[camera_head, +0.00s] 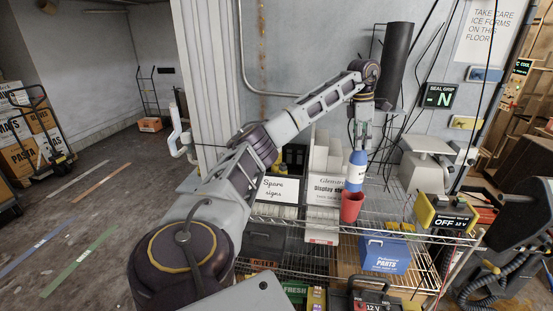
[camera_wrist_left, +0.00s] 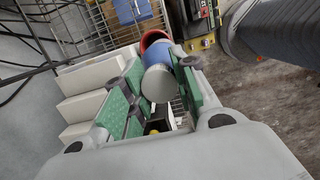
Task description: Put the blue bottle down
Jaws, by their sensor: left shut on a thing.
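The blue bottle (camera_head: 355,172) has a white label and a pale top. It hangs roughly upright below my left gripper (camera_head: 363,136), over the wire shelf (camera_head: 392,205). In the left wrist view the bottle (camera_wrist_left: 157,55) is between the green-padded fingers of my left gripper (camera_wrist_left: 152,98), which are shut on it. A red cup (camera_head: 351,207) is directly below the bottle in the head view, and its rim (camera_wrist_left: 153,36) shows behind the bottle in the wrist view. I cannot tell whether the bottle's base touches or enters the cup. My right gripper is not in view.
White file holders (camera_head: 325,165) and a "Spare signs" box (camera_head: 281,188) stand left of the cup. A blue parts box (camera_head: 386,252) is lower down. Some bare wire shelf shows right of the cup.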

